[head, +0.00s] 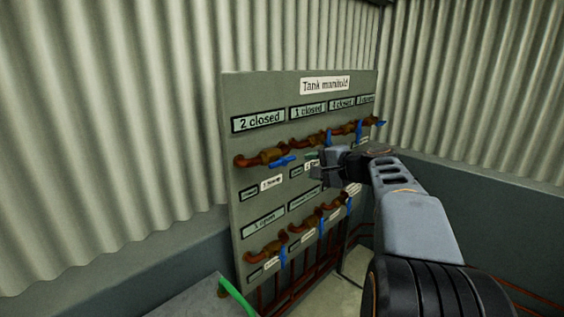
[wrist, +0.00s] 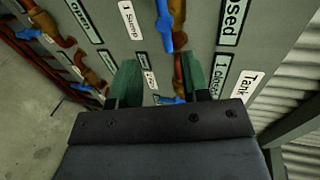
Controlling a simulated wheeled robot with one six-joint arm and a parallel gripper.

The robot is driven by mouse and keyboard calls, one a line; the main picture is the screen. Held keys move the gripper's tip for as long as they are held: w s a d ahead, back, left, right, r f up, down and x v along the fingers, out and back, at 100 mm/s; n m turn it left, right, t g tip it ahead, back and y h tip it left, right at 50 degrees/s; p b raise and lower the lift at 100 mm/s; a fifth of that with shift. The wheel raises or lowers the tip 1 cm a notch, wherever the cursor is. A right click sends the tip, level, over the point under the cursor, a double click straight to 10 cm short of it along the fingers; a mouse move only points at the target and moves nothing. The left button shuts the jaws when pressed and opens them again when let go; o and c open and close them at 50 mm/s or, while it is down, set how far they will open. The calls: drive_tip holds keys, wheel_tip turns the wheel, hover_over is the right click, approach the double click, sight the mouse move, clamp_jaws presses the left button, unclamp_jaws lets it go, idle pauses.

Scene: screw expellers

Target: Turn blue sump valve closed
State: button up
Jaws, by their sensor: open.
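A grey Tank manifold panel (head: 240,90) carries two rows of valves with blue handles. The upper left valve's blue handle (head: 283,161) points right, roughly along its pipe. A small tag (head: 271,183) below it seems to read Sump; the wrist view shows the tag (wrist: 130,20) more clearly, near the same blue handle (wrist: 166,37). My gripper (head: 316,163) is in front of the panel, right of this handle. In the wrist view my gripper (wrist: 160,80) has its green fingers apart and nothing between them held; the handle lies just beyond the fingertips. Contact is not visible.
Other upper valves have blue handles (head: 358,131) pointing down or sideways, close to my gripper. Corrugated walls stand behind. A grey surface (head: 190,300) is at lower left.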

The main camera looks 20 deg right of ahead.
sight(283, 162)
drive_tip(key=p+x, duration=0.1)
drive_tip(key=x, duration=0.3)
drive_tip(key=p+x, duration=0.1)
drive_tip(key=x, duration=0.3)
drive_tip(key=p+x, duration=0.1)
drive_tip(key=x, duration=0.4)
drive_tip(key=shift+w+d+r, duration=0.2)
drive_tip(key=shift+w+r, duration=0.05)
drive_tip(key=shift+w, duration=0.05)
